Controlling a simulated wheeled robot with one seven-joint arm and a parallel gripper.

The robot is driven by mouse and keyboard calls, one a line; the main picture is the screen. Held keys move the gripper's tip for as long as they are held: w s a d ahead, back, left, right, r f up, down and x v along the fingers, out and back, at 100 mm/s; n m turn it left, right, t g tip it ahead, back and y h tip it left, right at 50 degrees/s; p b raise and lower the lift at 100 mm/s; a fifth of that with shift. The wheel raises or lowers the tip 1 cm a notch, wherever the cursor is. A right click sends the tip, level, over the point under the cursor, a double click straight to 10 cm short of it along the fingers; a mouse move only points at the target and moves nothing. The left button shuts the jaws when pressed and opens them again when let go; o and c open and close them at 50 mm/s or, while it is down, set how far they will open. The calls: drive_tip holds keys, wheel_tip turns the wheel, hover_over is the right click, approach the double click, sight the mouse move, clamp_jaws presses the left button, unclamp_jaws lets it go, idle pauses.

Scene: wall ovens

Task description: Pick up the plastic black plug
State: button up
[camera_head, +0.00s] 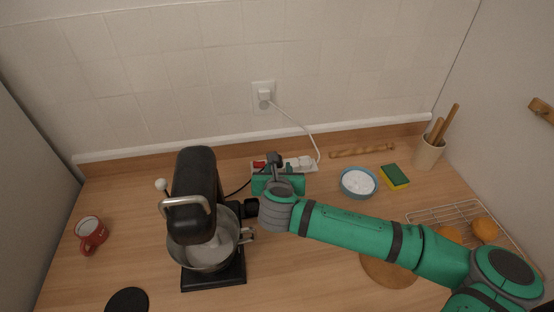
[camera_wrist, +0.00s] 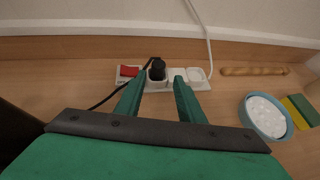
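The black plastic plug (camera_wrist: 158,69) sits in a white power strip (camera_wrist: 193,76), and its black cord runs off to the left. In the head view the dark plug (camera_head: 273,158) shows just beyond my gripper (camera_head: 278,178), on the strip (camera_head: 306,163). In the wrist view my gripper (camera_wrist: 159,80) is open, with its two green fingers apart. The plug shows between the fingertips, a little nearer the left one. I cannot tell whether either finger touches it. Part of the strip is hidden behind my fingers.
A red switch (camera_wrist: 129,71) is at the strip's left end. A black stand mixer (camera_head: 195,185) stands close on the left. A blue bowl (camera_head: 358,182), a sponge (camera_head: 394,177) and a wire rack (camera_head: 447,214) lie to the right. A white cord rises to a wall socket (camera_head: 264,96).

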sight(279, 165)
drive_tip(key=x, duration=0.3)
drive_tip(key=shift+a, duration=0.1)
drive_tip(key=shift+w+d+f, duration=0.25)
drive_tip(key=shift+w+f, duration=0.05)
drive_tip(key=shift+w, duration=0.15)
drive_tip(key=shift+a+x, duration=0.2)
drive_tip(key=shift+x, duration=0.75)
drive_tip(key=shift+a+x, duration=0.2)
drive_tip(key=shift+x, duration=0.75)
drive_tip(key=shift+f, duration=0.15)
drive_tip(key=shift+d, duration=0.15)
drive_tip(key=c, duration=0.8)
